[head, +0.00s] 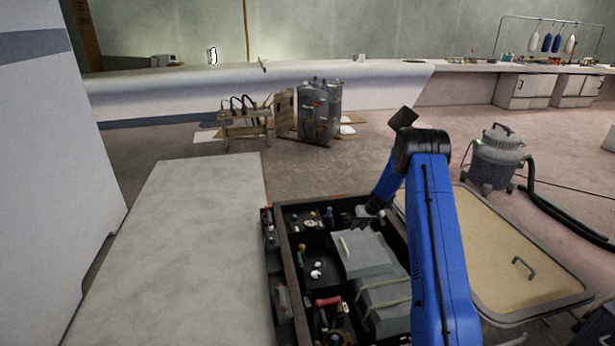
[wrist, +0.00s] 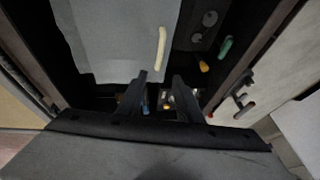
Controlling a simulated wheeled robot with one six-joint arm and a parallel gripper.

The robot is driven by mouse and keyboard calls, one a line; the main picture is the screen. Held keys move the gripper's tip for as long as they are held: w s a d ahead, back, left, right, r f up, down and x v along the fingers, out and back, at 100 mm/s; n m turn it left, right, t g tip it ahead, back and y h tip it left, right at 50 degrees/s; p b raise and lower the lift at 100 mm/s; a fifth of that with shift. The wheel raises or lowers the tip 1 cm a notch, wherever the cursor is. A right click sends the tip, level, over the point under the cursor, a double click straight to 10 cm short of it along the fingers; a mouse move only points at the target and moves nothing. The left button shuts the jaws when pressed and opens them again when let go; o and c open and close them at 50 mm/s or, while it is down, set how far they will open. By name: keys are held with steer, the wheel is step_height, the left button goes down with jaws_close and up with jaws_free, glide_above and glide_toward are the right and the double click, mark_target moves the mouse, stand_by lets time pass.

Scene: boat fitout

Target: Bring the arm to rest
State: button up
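My blue arm (head: 432,230) reaches out over a dark open box (head: 281,246) in the head view and bends down at its far end. My gripper (head: 372,212) hangs low over the far part of the box, beside a grey block-shaped case. In the wrist view my gripper (wrist: 160,88) shows two dark fingers spread apart, with a gap between them and nothing held. Small parts in the box show beyond and between the fingers. Whether the fingers touch anything in the box is hard to tell.
The grey case (head: 366,251) with a pale handle fills much of the box. A pale panel (head: 200,250) lies left of it. A tan hatch lid (head: 510,262) lies right, with a grey vacuum (head: 497,158) behind. The floor beyond the box is partly clear.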

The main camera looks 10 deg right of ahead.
steer(key=s+a+r, duration=0.4)
steer(key=s+r, duration=0.2)
steer(key=r, duration=0.5)
steer(key=s+a+r+n, duration=0.1)
steer(key=s+a+r, duration=0.4)
steer(key=r, duration=0.6)
steer(key=s+a+r, duration=0.4)
steer(key=s+r, duration=0.2)
steer(key=r, duration=0.4)
steer(key=s+a+r, duration=0.2)
steer(key=s+r, duration=0.2)
steer(key=s, duration=0.5)
steer(key=s+a+r, duration=0.2)
steer(key=s+r, duration=0.3)
steer(key=s, duration=0.5)
steer(key=s+a+r, duration=0.2)
steer(key=s+r, duration=0.2)
steer(key=s, duration=0.5)
steer(key=s+f+h, duration=0.2)
steer(key=s, duration=1.8)
steer(key=shift+s+m, duration=0.3)
steer(key=shift+s, duration=0.1)
steer(key=shift+d+f, duration=0.1)
steer(key=shift+d, duration=0.05)
